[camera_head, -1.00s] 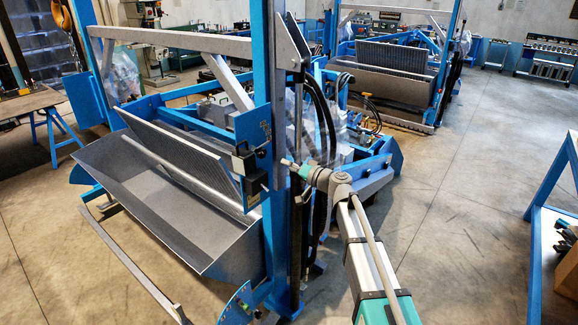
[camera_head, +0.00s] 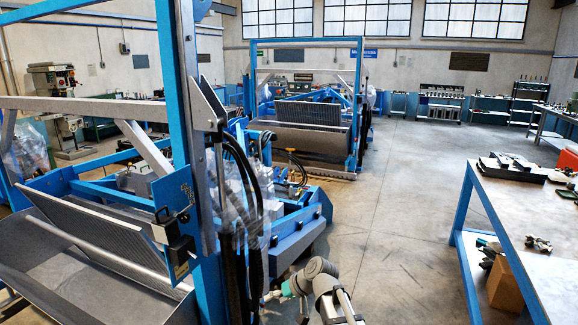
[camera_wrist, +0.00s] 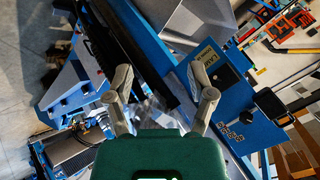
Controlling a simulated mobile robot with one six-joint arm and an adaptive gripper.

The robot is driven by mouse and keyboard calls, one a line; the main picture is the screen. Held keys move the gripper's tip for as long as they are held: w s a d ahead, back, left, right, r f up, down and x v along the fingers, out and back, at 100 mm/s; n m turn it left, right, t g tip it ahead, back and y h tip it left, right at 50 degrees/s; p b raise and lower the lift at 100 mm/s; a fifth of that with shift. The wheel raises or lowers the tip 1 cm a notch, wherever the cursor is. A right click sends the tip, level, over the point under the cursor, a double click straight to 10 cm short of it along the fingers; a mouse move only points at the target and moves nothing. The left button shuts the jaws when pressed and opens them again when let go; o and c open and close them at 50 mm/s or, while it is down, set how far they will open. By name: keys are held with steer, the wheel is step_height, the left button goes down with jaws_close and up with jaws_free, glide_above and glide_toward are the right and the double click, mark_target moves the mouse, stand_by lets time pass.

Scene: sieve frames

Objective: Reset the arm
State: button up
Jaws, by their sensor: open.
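My gripper (camera_head: 270,296) shows low in the head view, at the end of my grey arm. In the wrist view its two grey fingers (camera_wrist: 160,76) stand wide apart with nothing between them, above the green gripper body. The near blue sieve frame (camera_head: 180,130) stands at the left of the head view, with a grey trough (camera_head: 75,285) at its front. A blue panel with a small black box (camera_head: 178,235) is fixed to its post. In the wrist view the blue panel (camera_wrist: 225,95) lies beyond the right finger; I cannot tell the exact gap.
Black hoses (camera_head: 240,185) hang along the post, left of my gripper. A second sieve frame (camera_head: 300,125) stands further back. A blue-legged workbench (camera_head: 520,235) with metal parts stands at the right. The concrete floor (camera_head: 405,190) between them is clear.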

steer(key=s+d+f+m+g+h+b, duration=0.1)
steer(key=s+d+f+m+h, duration=0.1)
steer(key=s+d+f+h, duration=0.2)
steer(key=s+d+f+m+g+h+b, duration=0.1)
steer(key=s+d+f+m+h, duration=0.1)
steer(key=s+d, duration=0.7)
steer(key=d+f+h, duration=0.1)
steer(key=d+h, duration=0.1)
steer(key=d, duration=0.5)
steer(key=shift+s+d+f+g, duration=0.4)
